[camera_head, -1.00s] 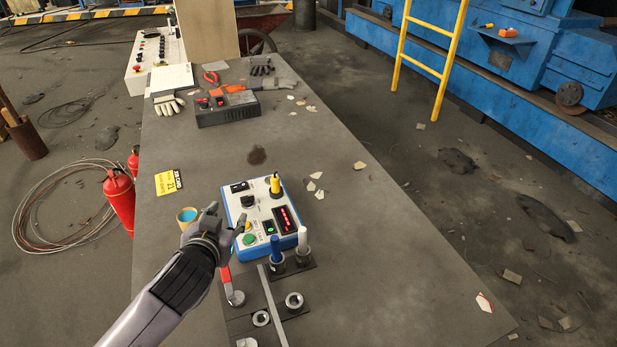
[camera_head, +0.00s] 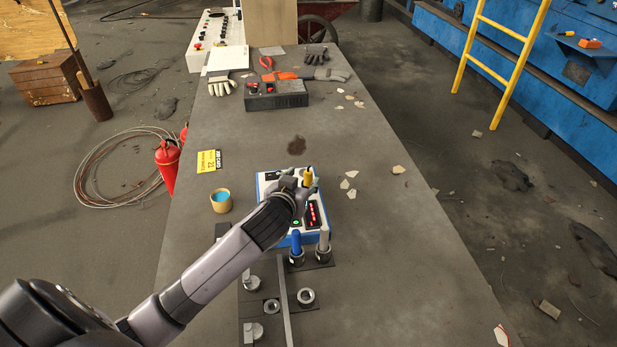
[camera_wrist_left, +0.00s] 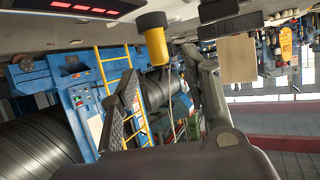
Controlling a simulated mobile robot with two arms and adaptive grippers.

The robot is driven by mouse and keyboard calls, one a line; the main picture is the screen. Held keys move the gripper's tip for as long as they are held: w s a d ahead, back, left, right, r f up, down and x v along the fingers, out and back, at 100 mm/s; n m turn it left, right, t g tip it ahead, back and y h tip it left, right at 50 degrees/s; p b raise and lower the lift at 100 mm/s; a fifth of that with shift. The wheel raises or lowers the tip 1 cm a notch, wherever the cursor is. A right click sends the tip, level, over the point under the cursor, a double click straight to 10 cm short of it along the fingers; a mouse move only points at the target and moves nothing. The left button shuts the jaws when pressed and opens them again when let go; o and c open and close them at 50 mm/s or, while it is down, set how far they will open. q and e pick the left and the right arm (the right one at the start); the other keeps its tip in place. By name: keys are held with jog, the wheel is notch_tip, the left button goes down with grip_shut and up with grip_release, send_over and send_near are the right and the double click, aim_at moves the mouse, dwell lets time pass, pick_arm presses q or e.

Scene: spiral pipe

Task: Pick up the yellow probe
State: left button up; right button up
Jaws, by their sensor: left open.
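The yellow probe (camera_head: 308,178) stands in the white and blue control box (camera_head: 261,186) on the grey table. Its yellow body with a black collar also shows in the left wrist view (camera_wrist_left: 156,46), where it hangs from the top of the tilted picture. My left gripper (camera_head: 302,181) is open over the box, with its fingertips close around the probe. In the left wrist view the probe appears between the two spread fingers (camera_wrist_left: 160,72); I cannot tell whether they touch it. My arm hides much of the box. My right gripper is not in view.
A cup with blue contents (camera_head: 221,201) is on the left. A black device (camera_head: 276,96) and gloves lie farther back. The table's right side is mostly clear.

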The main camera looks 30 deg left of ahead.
aim_at(307, 176)
pick_arm(q)
jog(key=shift+w+f, duration=0.1)
jog(key=shift+w, duration=0.2)
jog(key=shift+w+a+f, duration=0.1)
jog(key=shift+w+a, duration=0.05)
jog(key=shift+w, duration=0.3)
jog(key=p+x, duration=0.1)
jog(key=x, duration=0.3)
jog(key=shift+f, duration=0.1)
jog(key=shift+w+f+p, duration=0.2)
jog(key=shift+p, duration=0.1)
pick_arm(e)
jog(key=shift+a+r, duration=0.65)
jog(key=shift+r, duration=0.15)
pick_arm(q)
jog(key=c, duration=0.5)
grip_shut()
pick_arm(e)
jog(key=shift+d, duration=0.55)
